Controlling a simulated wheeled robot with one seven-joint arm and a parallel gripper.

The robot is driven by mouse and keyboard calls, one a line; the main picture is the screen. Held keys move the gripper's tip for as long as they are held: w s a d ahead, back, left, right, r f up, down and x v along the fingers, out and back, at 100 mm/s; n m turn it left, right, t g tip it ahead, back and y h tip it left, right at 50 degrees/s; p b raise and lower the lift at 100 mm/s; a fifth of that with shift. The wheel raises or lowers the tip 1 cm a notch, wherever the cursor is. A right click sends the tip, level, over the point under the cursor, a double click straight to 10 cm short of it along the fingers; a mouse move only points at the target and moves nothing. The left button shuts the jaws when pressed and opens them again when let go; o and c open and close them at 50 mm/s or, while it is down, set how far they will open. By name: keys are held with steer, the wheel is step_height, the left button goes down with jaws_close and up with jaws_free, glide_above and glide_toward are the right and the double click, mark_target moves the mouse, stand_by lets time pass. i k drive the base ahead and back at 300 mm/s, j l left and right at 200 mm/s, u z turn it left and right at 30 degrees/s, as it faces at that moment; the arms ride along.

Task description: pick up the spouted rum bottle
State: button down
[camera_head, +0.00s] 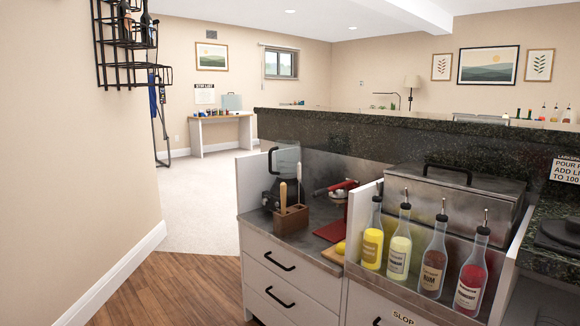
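The spouted rum bottle (434,257) stands upright in a row of spouted bottles along the front of the bar station. It is clear glass with a brownish liquid, a dark collar, a metal pour spout and a pale label that reads RUM. A pale yellow bottle (399,245) stands to its left and a red bottle (470,274) to its right. A brighter yellow bottle (373,237) is at the left end of the row. My gripper is not in view.
Behind the bottles is a metal bin with a lid (455,180). White side panels (366,206) flank the bottle row. To the left are a wooden caddy (290,219) and a red-handled press (336,190). Wood floor (180,290) is clear at the left front.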

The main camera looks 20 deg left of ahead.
mark_target(435, 259)
steer(key=j+z, duration=0.5)
steer(key=k+j+z, duration=0.2)
steer(key=z, duration=0.25)
steer(key=j, duration=0.1)
